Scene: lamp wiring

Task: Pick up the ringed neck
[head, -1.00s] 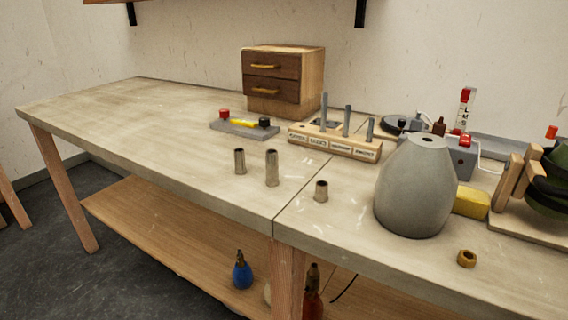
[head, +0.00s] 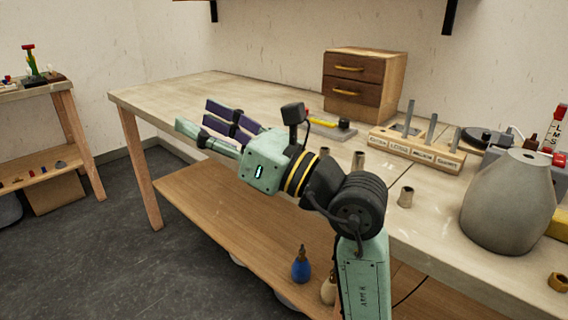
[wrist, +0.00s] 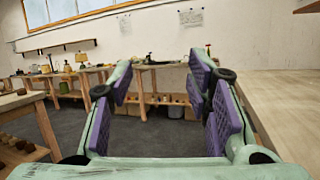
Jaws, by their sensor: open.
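Three small grey-brown metal tubes stand upright on the bench in the head view. One (head: 358,160) is right of my wrist, a shorter one (head: 406,196) stands nearer the front edge, and the top of another (head: 325,152) shows behind my arm. I cannot tell which is the ringed neck. My gripper (head: 196,115) is open and empty, pointing left, away from the tubes. In the wrist view its purple-padded fingers (wrist: 160,66) are spread, with no tube in sight between them.
The workbench (head: 160,93) has a clear left end. A drawer box (head: 365,85), a wooden peg block (head: 415,149) and a grey lamp shade (head: 508,205) stand on it. A blue bottle (head: 301,266) is on the shelf below. A side table (head: 40,92) is far left.

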